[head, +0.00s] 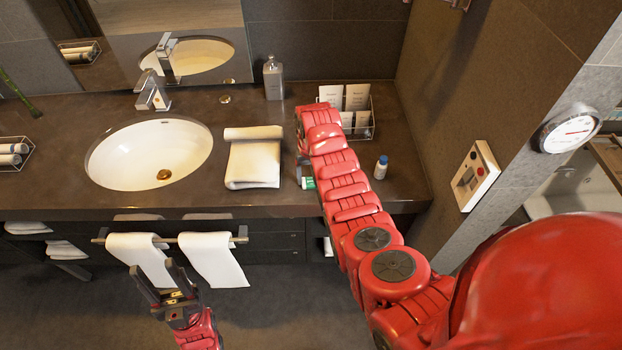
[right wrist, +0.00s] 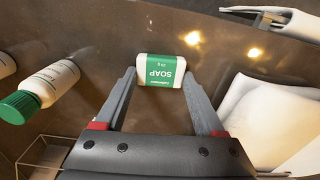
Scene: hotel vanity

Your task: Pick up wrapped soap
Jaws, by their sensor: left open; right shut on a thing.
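The wrapped soap (right wrist: 161,68) is a small white bar with a green label reading SOAP. In the right wrist view it sits between the fingertips of my right gripper (right wrist: 160,77), which is shut on it. In the head view the green and white edge of the soap (head: 308,183) shows beside my right arm, over the counter near its front edge. My arm hides most of the right gripper there. I cannot tell whether the soap touches the counter. My left gripper (head: 168,280) is open and empty, low in front of the vanity.
A folded towel (head: 253,163) lies left of the soap, beside the sink (head: 150,154). A small bottle (head: 381,167) stands to the right. A wire rack with cards (head: 357,98) and a grey dispenser (head: 273,79) stand at the back. Hanging towels (head: 212,260) are near my left gripper.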

